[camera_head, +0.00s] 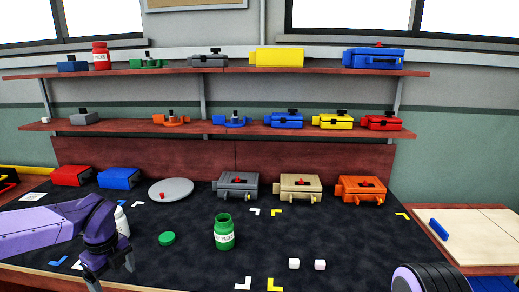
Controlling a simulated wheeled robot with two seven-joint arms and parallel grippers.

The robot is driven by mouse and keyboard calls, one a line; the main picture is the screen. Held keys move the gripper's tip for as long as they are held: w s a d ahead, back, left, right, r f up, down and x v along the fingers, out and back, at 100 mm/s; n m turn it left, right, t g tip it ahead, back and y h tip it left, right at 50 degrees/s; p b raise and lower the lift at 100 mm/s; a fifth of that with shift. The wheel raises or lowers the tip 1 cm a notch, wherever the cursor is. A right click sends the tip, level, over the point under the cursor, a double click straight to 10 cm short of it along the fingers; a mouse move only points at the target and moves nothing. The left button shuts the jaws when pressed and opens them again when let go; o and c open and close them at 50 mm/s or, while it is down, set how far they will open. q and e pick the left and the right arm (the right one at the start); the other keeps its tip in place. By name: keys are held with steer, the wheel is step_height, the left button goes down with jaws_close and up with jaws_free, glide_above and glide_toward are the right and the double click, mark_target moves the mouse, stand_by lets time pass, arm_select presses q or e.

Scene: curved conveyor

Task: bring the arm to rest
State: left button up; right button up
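My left arm comes in from the left, and its purple gripper (112,272) is low over the front left of the dark bench mat. Its two fingers point down and are spread apart, with nothing seen between them. A white bottle (122,222) stands just behind the gripper and is partly hidden by it; I cannot tell if they touch. A dark ribbed rounded part at the bottom right edge looks like part of my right arm; no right gripper shows.
An open green jar (224,235) stands mid-bench, its green lid (167,239) lying to the left. Two white cubes (294,264) lie at the front. A grey round plate (171,191) and several coloured boxes line the back. Two shelves (225,128) hang above.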

arm_select(q)
steer(key=s+d+f+m+t+y, duration=0.1)
steer(key=s+f+m+t+y, duration=0.25)
steer(key=f+m, duration=0.85)
steer(key=s+d+f+m+t+y, duration=0.1)
steer(key=s+f+m+t+y, duration=0.25)
steer(key=m, duration=1.45)
steer(key=s+d+f+m+g+h, duration=0.2)
steer(key=s+f+m, duration=0.4)
steer(key=s, duration=0.6)
steer(key=s+d+f+m+g+h, duration=0.2)
steer(key=s+f+m, duration=0.4)
steer(key=s, duration=0.6)
steer(key=shift+f+m, duration=0.4)
steer(key=shift+f, duration=0.15)
